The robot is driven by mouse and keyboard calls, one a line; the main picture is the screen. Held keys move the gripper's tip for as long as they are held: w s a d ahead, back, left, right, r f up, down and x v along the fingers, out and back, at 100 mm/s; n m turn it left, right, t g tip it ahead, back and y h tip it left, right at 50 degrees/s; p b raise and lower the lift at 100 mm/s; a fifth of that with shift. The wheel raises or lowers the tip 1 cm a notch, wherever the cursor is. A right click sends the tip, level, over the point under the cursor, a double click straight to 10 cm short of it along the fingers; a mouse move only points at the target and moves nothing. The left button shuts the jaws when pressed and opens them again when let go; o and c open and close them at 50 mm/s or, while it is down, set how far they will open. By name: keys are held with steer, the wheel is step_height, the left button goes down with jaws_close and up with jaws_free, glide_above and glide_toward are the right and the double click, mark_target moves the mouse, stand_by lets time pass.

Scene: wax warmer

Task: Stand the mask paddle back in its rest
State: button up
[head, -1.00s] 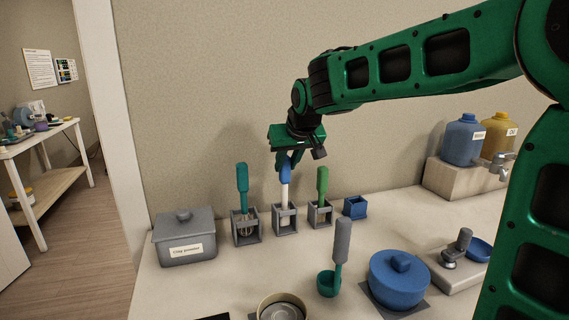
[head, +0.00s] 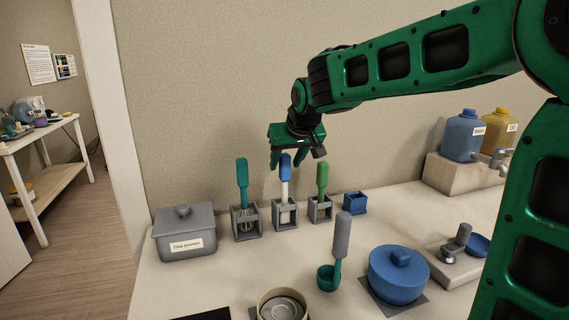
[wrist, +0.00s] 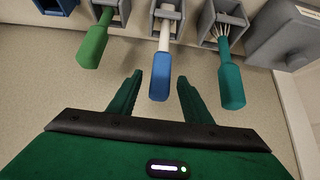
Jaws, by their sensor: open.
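A paddle with a blue handle (head: 285,168) and a white shaft, which looks like the mask paddle, stands upright in the middle grey rest (head: 286,217). Its handle also shows in the wrist view (wrist: 160,76), with its shaft inside the rest. My gripper (head: 288,164) is open just above the handle's top end. In the wrist view, my two fingers (wrist: 159,84) are spread on either side of the handle, with a gap on each side. The paddle's lower end is partly hidden by the rest's front.
A teal-handled whisk (head: 242,183) stands in a rest to the left, and a green-handled tool (head: 322,176) to the right. A small blue holder (head: 355,203) is empty. A grey lidded box (head: 184,235), teal ladle (head: 341,237) and blue pot (head: 397,275) stand nearby.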

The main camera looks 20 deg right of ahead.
steer(key=shift+r, duration=0.1)
stand_by(0.3)
steer(key=v, duration=0.7)
steer(key=shift+s+r, duration=0.25)
stand_by(1.3)
stand_by(0.4)
steer(key=v, duration=1)
steer(key=shift+s+r, duration=0.25)
steer(key=shift+r, duration=0.05)
stand_by(0.4)
